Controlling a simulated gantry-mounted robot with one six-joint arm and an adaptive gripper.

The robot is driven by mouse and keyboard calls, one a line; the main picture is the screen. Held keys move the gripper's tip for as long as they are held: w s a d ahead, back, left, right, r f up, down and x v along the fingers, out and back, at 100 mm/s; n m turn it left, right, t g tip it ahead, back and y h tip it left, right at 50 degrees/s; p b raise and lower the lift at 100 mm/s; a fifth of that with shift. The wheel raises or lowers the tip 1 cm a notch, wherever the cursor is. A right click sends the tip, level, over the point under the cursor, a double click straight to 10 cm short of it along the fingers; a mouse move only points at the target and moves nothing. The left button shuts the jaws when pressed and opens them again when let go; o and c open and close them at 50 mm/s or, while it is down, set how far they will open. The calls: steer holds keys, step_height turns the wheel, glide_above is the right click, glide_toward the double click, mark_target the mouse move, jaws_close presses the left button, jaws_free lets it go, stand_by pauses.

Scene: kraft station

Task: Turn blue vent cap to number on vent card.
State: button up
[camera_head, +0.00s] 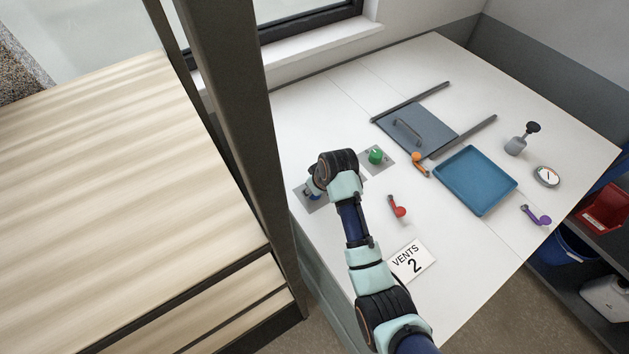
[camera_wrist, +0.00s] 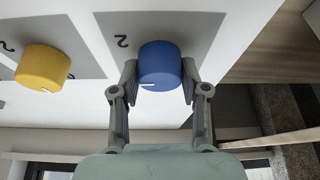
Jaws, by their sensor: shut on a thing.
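The blue vent cap (camera_wrist: 159,64) stands on a grey plate (camera_wrist: 110,22) in the wrist view. My gripper (camera_wrist: 160,82) is shut on it, one finger on each side. A short white mark shows low on the cap's near side. A "2" is printed on the plate at the cap's upper left; other numbers there are hidden. In the head view my gripper (camera_head: 313,188) is over the left grey plate (camera_head: 305,203), and my arm mostly hides the cap. The white vent card (camera_head: 411,260) reads "VENTS 2".
A yellow cap (camera_wrist: 43,67) stands on the neighbouring plate in the wrist view. A green cap (camera_head: 375,156) is to the right in the head view. A red handled piece (camera_head: 397,208), an orange one (camera_head: 419,164) and a blue tray (camera_head: 475,180) lie farther right.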

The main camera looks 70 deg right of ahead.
steer(key=m+h+p, duration=0.1)
steer(key=m+p, duration=0.1)
steer(key=m, duration=0.1)
steer(key=shift+r+g+p, duration=0.2)
steer(key=shift+g+p, duration=0.15)
steer(key=shift+g, duration=0.05)
steer(key=shift+f+m+g+h+p, duration=0.1)
steer(key=shift+m+g+h+p, duration=0.2)
steer(key=shift+m, duration=0.55)
steer(key=shift+f+m+g+h+p, duration=0.15)
steer(key=shift+m+p, duration=0.25)
steer(key=shift+m, duration=0.45)
steer(key=o, duration=1.1)
steer(key=shift+o, duration=0.2)
steer(key=shift+r, duration=0.1)
steer(key=v, duration=1.2)
steer(key=shift+w+d, duration=0.1)
